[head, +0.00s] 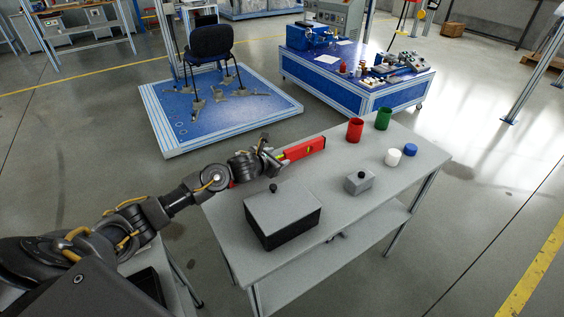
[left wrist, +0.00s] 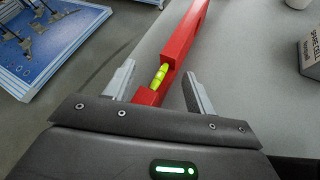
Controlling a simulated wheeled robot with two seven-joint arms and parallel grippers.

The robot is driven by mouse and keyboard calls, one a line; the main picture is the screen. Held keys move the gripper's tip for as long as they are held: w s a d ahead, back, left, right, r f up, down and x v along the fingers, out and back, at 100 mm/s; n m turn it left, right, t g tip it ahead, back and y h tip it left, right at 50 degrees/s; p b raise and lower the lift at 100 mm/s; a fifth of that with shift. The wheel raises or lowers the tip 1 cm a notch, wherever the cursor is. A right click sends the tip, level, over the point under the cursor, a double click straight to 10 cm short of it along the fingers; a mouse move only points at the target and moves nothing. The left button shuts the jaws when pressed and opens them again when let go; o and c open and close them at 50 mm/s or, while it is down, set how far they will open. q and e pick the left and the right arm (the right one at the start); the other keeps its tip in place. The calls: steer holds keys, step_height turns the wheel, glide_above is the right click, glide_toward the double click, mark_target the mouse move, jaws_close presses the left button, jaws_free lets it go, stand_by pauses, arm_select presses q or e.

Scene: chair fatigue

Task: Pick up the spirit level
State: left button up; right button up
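The spirit level (head: 305,148) is a red bar with a yellow-green vial, at the far left edge of the grey table. My left gripper (head: 271,158) is at its near end in the head view. In the left wrist view, the spirit level (left wrist: 183,40) runs away from the gripper (left wrist: 160,80). The two fingers are apart, one on each side of the bar, with visible gaps. I cannot tell how deep the bar lies between them. The gripper body hides the near end. My right gripper is not in view.
On the table (head: 330,195) stand a large lidded box (head: 283,215), a small grey box (head: 358,182), a red cup (head: 355,130), a green cup (head: 383,118), a white cup (head: 393,157) and a blue lid-like piece (head: 410,150). A chair (head: 211,45) stands on a blue platform behind.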

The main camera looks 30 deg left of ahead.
arm_select(q)
steer(key=shift+r, duration=0.1)
jaws_close()
